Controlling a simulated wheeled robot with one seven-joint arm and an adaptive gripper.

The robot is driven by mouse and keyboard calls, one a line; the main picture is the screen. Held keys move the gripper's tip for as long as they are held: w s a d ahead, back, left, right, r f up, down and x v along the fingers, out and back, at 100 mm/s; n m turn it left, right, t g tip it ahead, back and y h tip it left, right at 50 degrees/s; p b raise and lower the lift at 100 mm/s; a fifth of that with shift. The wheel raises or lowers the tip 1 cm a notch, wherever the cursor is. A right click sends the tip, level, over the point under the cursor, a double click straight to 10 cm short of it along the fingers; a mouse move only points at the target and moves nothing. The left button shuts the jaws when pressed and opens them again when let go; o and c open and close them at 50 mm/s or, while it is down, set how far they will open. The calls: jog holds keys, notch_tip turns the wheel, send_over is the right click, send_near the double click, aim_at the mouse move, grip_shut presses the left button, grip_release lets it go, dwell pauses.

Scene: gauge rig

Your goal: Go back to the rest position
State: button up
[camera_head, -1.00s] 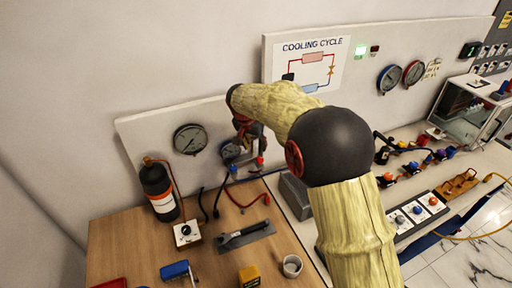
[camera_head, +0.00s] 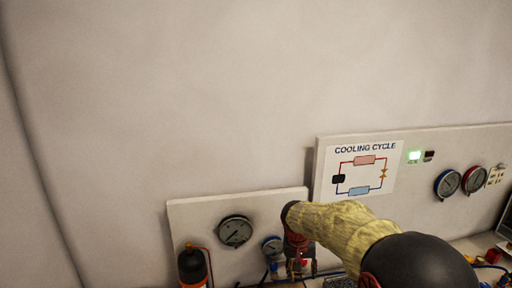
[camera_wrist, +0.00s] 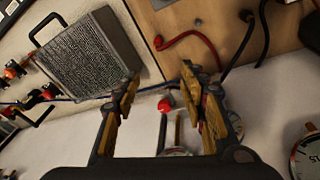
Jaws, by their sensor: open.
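My gripper (camera_wrist: 160,88) is open and empty in the wrist view, its two yellow-padded fingers apart. A red knob (camera_wrist: 164,105) shows between and beyond the fingers; I cannot tell whether anything touches it. The fingertips are hard to make out there.
A larger gauge (camera_head: 235,231) and a black bottle (camera_head: 192,265) are left of my gripper. The cooling cycle board (camera_head: 360,170) stands behind my arm. The wrist view shows a finned grey block (camera_wrist: 85,55), a red hose (camera_wrist: 188,36) and black cables (camera_wrist: 245,40). Bare wall lies above.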

jog(key=s+d+r+t+b, duration=0.1)
jog(key=s+r, duration=0.2)
jog(key=s, duration=0.8)
jog(key=s+d+r+n+t+y+b, duration=0.1)
jog(key=s+r, duration=0.2)
jog(key=s, duration=0.8)
jog(key=s+d+r+n+t+y+b, duration=0.1)
jog(key=s+r, duration=0.3)
jog(key=s, duration=0.8)
jog(key=shift+d+t+b, duration=0.3)
jog(key=shift+d+b, duration=0.05)
jog(key=shift+b, duration=0.2)
